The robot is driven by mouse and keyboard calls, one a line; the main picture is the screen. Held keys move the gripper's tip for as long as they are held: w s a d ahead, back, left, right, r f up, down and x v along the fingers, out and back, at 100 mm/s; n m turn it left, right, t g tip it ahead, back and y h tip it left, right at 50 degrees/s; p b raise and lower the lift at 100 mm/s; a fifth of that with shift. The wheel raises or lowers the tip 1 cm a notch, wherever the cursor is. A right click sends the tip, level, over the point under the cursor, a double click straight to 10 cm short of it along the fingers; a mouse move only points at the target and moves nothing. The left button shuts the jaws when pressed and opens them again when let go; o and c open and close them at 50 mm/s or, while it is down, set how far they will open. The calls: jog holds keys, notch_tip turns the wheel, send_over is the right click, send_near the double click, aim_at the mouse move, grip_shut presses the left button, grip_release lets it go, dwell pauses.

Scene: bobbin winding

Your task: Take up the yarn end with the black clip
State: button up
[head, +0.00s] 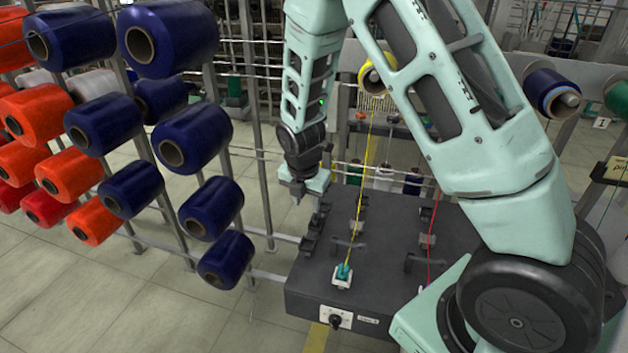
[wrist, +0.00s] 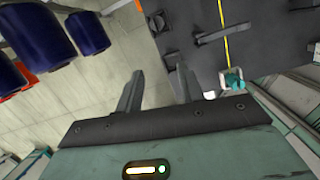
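My gripper (head: 297,197) hangs over the left edge of the dark machine top. In the wrist view its two fingers (wrist: 160,74) are apart, with nothing between them. A yellow yarn (head: 357,210) runs from a yellow bobbin (head: 374,78) down to a teal piece on a white base (head: 343,273). The teal piece (wrist: 234,82) is right of the fingers.
The dark machine top (head: 300,285) carries black handle-like guides and a red yarn (head: 432,230) to the right. Racks of blue spools (head: 192,135) and orange spools (head: 36,114) stand at the left. Floor is bare between the racks and the machine.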

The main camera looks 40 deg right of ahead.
aim_at(316, 216)
jog(key=shift+n+h, duration=0.3)
jog(key=shift+n, duration=0.6)
jog(key=w+d+f+b, duration=0.1)
jog(key=f+b, duration=0.1)
jog(key=f, duration=0.1)
jog(key=d+f+b, duration=0.2)
jog(key=f, duration=0.1)
jog(key=w+d+f+b, duration=0.1)
jog(key=d+f+b, duration=0.1)
jog(key=f, duration=0.1)
jog(key=shift+w+f, duration=0.1)
jog(key=shift+w, duration=0.25)
jog(key=shift+c, duration=0.4)
jog(key=c, duration=0.7)
jog(key=shift+w+d+p+v, duration=0.1)
jog(key=shift+d+p+v, duration=0.05)
jog(key=shift+p+v, duration=0.55)
jog(key=shift+w+d+p+v, duration=0.1)
jog(key=shift+d+p+v, duration=0.05)
jog(key=shift+p+v, duration=0.55)
jog(key=shift+w+d+p+v, duration=0.15)
jog(key=shift+p+v, duration=0.3)
jog(key=shift+v, duration=0.45)
jog(key=shift+s, duration=0.1)
